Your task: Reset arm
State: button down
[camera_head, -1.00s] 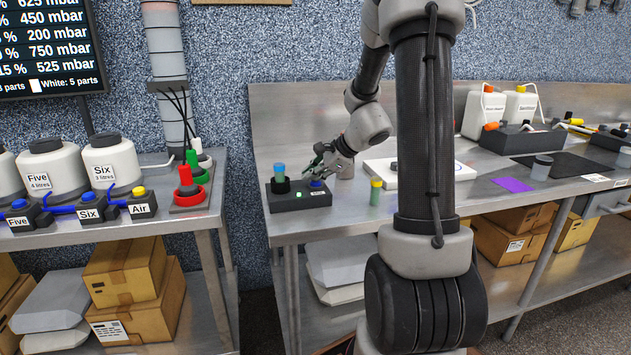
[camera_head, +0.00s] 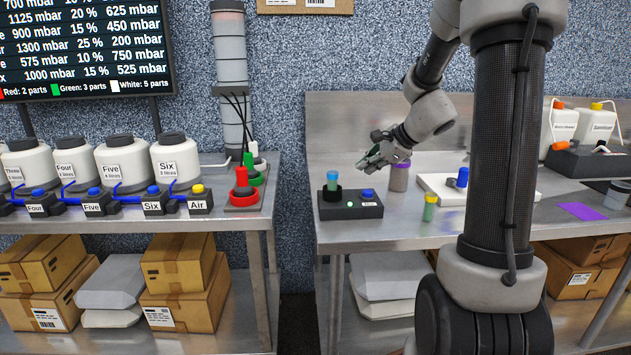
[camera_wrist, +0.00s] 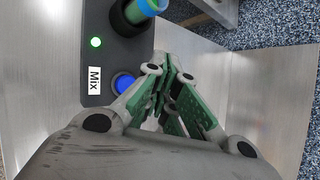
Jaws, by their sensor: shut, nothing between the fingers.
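My gripper (camera_head: 372,161) is shut and empty, raised above the right part of the black mixer box (camera_head: 340,212) on the right bench. In the wrist view its closed fingers (camera_wrist: 177,85) are beside the box's blue button (camera_wrist: 123,83), apart from it as far as I can tell. The box carries a "Mix" label (camera_wrist: 94,80) and a lit green light (camera_wrist: 96,42). A tube with a blue cap and green content (camera_head: 333,182) stands upright in the mixer's holder. The blue button also shows in the head view (camera_head: 368,193).
A small yellow-capped green vial (camera_head: 430,208) and a grey, purple-topped container (camera_head: 398,178) stand near the mixer. A white device (camera_head: 437,188) lies behind my arm. The left bench holds white bottles (camera_head: 176,164) and red and green holders. A gap separates the benches.

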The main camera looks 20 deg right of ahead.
jog(key=s+f+n, duration=0.1)
jog(key=s+n+g, duration=0.1)
jog(key=s+f+n, duration=0.1)
jog(key=s, duration=0.1)
jog(key=shift+a+f+n+g, duration=0.25)
jog(key=shift+f+n+g, duration=0.1)
jog(key=shift+n+g, duration=0.05)
jog(key=s+a+r+n+g+h, duration=0.1)
jog(key=s+a+r+n+h, duration=0.1)
jog(key=s+n, duration=0.7)
jog(key=s+a+r+n+g+h, duration=0.1)
jog(key=s+r+n, duration=0.5)
jog(key=s, duration=1.1)
jog(key=shift+s+a+r+n+h, duration=0.2)
jog(key=shift+a+n+h, duration=0.3)
jog(key=shift+a+n, duration=0.95)
